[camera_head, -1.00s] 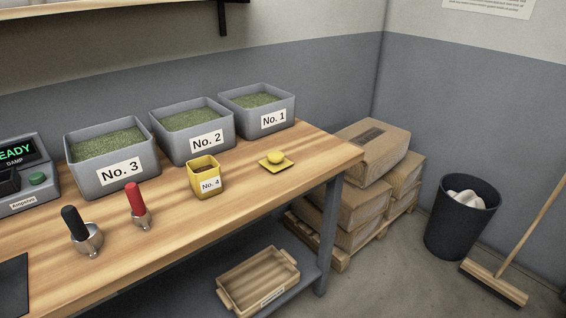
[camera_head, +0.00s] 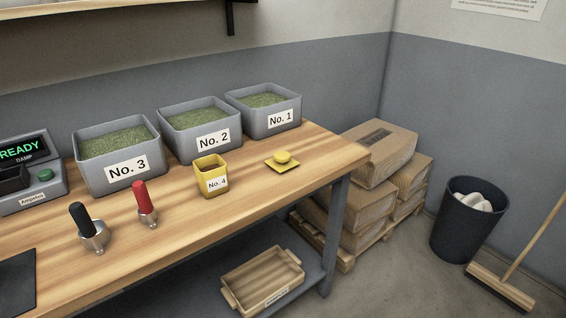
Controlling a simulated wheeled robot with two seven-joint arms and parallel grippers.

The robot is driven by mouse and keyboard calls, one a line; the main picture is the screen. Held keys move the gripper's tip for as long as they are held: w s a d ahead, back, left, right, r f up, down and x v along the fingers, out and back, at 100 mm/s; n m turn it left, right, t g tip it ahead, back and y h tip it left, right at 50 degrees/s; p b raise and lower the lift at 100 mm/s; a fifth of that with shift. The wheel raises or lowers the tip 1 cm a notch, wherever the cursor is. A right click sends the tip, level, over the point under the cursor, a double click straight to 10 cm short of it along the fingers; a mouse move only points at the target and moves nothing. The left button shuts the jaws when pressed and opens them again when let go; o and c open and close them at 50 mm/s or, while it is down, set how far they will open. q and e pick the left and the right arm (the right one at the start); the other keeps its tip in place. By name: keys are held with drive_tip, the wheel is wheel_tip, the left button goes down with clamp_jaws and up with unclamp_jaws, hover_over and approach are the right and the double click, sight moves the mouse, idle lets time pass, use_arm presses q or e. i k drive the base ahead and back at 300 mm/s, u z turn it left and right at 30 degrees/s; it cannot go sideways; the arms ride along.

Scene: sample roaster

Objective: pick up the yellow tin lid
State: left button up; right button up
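The yellow tin lid (camera_head: 282,163) lies on the wooden bench top near its right end. It is a flat square plate with a round yellow knob on top. The yellow tin (camera_head: 211,176), labelled "No. 4", stands open to the left of the lid, apart from it. Neither of my grippers shows in the head view.
Grey bins No. 3 (camera_head: 118,153), No. 2 (camera_head: 199,128) and No. 1 (camera_head: 264,111) stand along the wall behind. A red-handled scoop (camera_head: 146,205) and a black-handled one (camera_head: 91,229) stand left of the tin. The bench's front right area is clear.

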sight(282, 162)
drive_tip(key=k, duration=0.55)
drive_tip(key=z, duration=0.65)
drive_tip(key=i, duration=1)
drive_tip(key=z, duration=0.1)
